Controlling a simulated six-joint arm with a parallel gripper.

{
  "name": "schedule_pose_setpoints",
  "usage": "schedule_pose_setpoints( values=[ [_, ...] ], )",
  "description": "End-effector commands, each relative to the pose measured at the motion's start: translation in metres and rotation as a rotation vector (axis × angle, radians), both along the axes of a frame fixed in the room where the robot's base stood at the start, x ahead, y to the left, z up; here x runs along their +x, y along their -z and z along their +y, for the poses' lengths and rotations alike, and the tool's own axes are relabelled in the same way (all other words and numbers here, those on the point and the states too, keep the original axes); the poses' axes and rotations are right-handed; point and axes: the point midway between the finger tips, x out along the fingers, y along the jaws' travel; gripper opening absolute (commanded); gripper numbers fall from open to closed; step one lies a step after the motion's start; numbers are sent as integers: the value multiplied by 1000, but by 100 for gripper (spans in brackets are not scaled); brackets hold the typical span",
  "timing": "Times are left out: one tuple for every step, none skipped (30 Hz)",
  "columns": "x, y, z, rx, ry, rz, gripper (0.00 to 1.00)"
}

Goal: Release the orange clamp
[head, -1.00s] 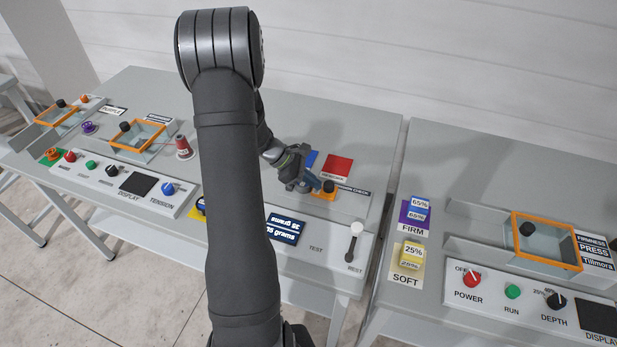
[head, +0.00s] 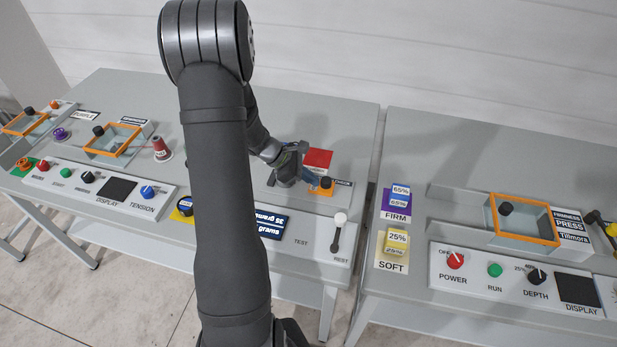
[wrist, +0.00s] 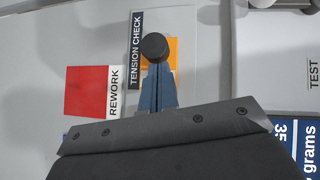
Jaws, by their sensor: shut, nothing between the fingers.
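The orange clamp (head: 317,190) is a small orange block with a round black knob, on the tension check station at the right end of the left table. In the wrist view the orange part (wrist: 172,50) shows beside and behind the knob (wrist: 155,47). My gripper (head: 308,180) reaches down to it from the left. In the wrist view the blue fingers (wrist: 158,68) are shut together, empty, with their tips right at the knob's lower edge. I cannot tell whether they touch it. Part of the orange block is hidden behind the knob and fingers.
A red rework pad (wrist: 90,91) lies beside the clamp. A white-knobbed lever (head: 340,218) and a blue grams display (head: 271,226) are in front. The firmness press (head: 522,218) stands on the right table. A red spool (head: 161,149) stands to the left.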

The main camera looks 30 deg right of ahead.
Motion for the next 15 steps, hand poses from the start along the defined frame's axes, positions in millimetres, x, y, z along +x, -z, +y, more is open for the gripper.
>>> schedule_pose_setpoints(
  values=[
    [-3,-3,-2,-5,6,8,0],
    [-2,-4,-1,-6,6,7,0],
    [0,-7,1,-6,5,7,0],
    [1,-10,4,-7,5,7,0],
    [4,-13,7,-8,4,6,0],
    [7,-18,11,-7,3,4,0],
    [9,-22,15,-6,2,3,0],
    [12,-26,19,-6,1,3,0],
    [15,-32,24,-6,0,2,0],
    [18,-36,28,-5,0,1,0],
    [20,-40,32,-5,-1,1,0],
    [24,-46,37,-5,-1,0,0],
    [26,-49,40,-5,0,0,0],
    [28,-53,44,-4,-1,0,0],
    [30,-57,48,-4,-2,0,0]
  ],
)
